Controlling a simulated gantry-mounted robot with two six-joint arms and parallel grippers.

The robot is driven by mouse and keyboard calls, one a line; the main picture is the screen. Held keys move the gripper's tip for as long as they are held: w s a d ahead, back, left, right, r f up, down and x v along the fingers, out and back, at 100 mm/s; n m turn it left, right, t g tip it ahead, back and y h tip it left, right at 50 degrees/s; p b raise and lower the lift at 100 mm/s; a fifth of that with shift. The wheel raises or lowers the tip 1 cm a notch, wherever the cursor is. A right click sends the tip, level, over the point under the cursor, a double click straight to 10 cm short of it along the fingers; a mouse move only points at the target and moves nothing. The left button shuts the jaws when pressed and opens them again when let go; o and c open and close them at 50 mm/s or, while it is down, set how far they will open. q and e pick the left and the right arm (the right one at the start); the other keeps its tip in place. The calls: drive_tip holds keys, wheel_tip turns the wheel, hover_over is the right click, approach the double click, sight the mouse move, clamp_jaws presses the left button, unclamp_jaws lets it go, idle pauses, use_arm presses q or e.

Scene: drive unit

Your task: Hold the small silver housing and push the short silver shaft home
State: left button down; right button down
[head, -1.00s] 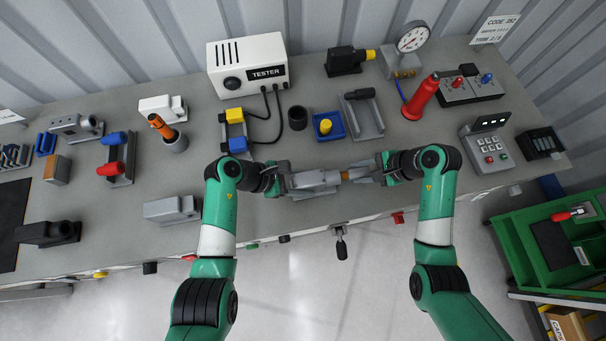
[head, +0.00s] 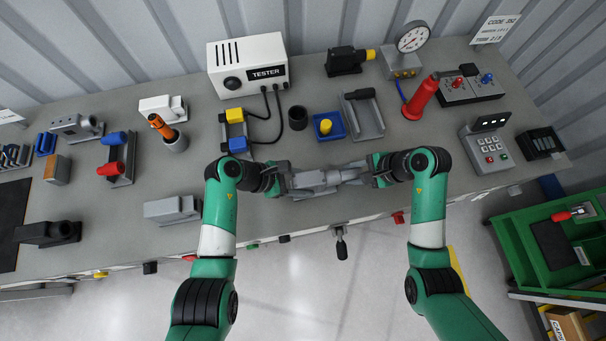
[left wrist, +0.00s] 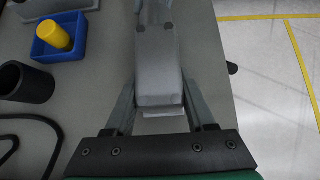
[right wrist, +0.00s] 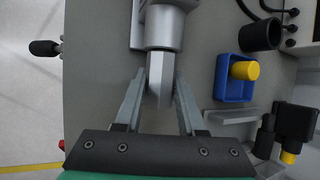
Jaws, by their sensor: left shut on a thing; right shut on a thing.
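The small silver housing (head: 312,179) lies near the table's front edge, between my two grippers in the head view. It also shows in the left wrist view (left wrist: 157,70), where my left gripper (left wrist: 160,105) is shut on its near end. The short silver shaft (right wrist: 160,78) stands out of the housing's round collar (right wrist: 165,28) in the right wrist view. My right gripper (right wrist: 160,95) is shut on the shaft, its fingers along both sides. The shaft and housing appear in line and meeting. How deep the shaft sits inside is hidden.
Behind the housing are a blue tray (head: 329,127) with a yellow piece, a black cup (head: 298,118) and a grey bracket (head: 362,117). A grey block (head: 172,210) lies to the left. The table's front edge is close in front.

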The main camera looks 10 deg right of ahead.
sight(357, 173)
drive_tip(key=shift+c, duration=2.1)
unclamp_jaws()
drive_tip(key=shift+d, duration=0.1)
drive_tip(key=v, duration=0.7)
drive_tip(key=shift+s+d+r, duration=0.1)
drive_tip(key=shift+r, duration=0.15)
use_arm(q)
drive_tip(key=shift+c, duration=0.8)
unclamp_jaws()
